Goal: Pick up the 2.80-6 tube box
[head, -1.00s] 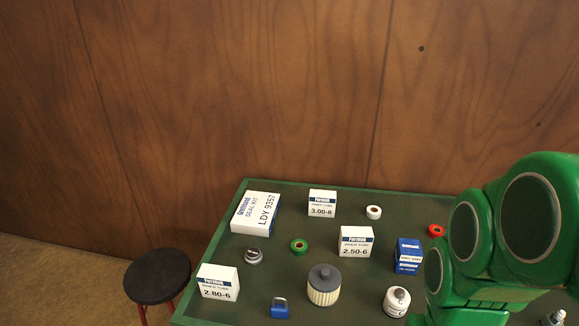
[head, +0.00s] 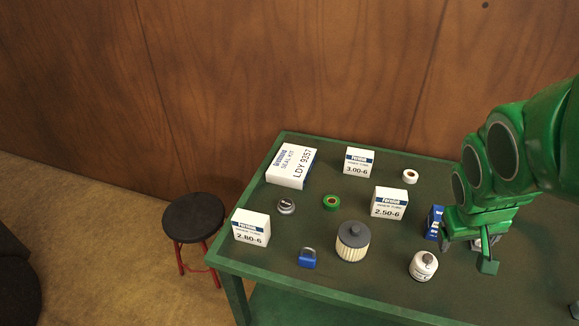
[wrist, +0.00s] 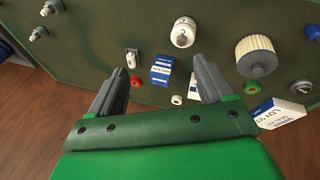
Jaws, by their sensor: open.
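The 2.80-6 tube box (head: 250,228) is a small white box with a blue band. It stands at the left front edge of the green table (head: 300,265), near the stool, in the head view. I cannot make it out for certain in the wrist view. My gripper (head: 487,256) is over the right part of the table, far to the right of this box, with the other items between. In the wrist view my gripper (wrist: 165,75) has its fingers spread, with nothing held between them.
The 2.50-6 box (head: 389,203), 3.00-6 box (head: 358,162) and seal kit box (head: 292,166) look similar. A blue padlock (head: 307,258) and a pleated filter (head: 352,241) stand right of the 2.80-6 box. A black stool (head: 193,217) stands left of the table.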

